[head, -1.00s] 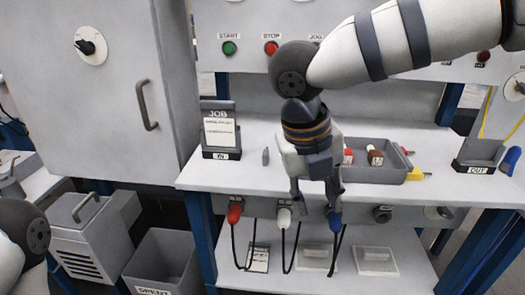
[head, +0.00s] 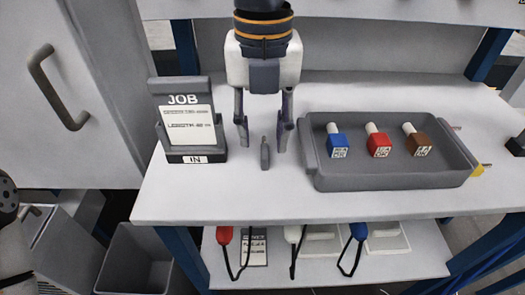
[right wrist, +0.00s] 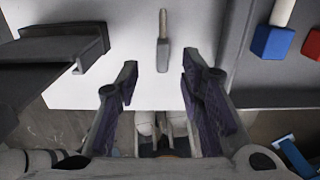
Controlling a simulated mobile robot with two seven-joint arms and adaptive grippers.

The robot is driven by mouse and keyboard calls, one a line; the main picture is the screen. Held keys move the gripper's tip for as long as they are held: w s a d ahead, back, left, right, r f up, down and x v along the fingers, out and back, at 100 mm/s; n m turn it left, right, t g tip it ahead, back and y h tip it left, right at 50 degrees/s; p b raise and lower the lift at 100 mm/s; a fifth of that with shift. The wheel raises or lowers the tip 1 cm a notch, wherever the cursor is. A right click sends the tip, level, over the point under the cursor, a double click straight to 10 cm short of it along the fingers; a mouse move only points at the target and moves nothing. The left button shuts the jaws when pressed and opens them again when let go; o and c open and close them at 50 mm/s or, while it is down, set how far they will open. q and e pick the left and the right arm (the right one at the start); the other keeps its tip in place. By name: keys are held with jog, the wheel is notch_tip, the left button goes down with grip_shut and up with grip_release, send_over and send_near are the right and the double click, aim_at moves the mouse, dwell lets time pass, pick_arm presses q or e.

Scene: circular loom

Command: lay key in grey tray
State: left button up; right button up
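The key (head: 265,154) is a small grey piece on the white table, between the job stand and the tray. In the right wrist view the key (right wrist: 163,50) lies ahead of the fingertips, centred between them. The grey tray (head: 395,180) is to the right of the key and holds a blue, a red and a brown block with pale pegs. My right gripper (head: 264,142) is open and empty, its fingers either side of the key, apart from it. It also shows open in the right wrist view (right wrist: 157,78). My left gripper is out of view.
The job stand (head: 188,125), marked IN, is close on the left of my right gripper. A yellow-handled tool (head: 477,169) is at the tray's right end. The table's front strip is clear. Red, white and blue plugs with cables hang below the edge.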

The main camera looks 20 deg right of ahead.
aim_at(265, 148)
jog(key=f, duration=0.5)
jog(key=shift+w+d+b, duration=0.2)
jog(key=shift+b, duration=0.15)
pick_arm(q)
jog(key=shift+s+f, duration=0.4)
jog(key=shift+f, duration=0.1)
pick_arm(e)
jog(key=shift+r, duration=0.1)
jog(key=shift+c, duration=0.2)
grip_shut()
jog(key=shift+r, duration=0.1)
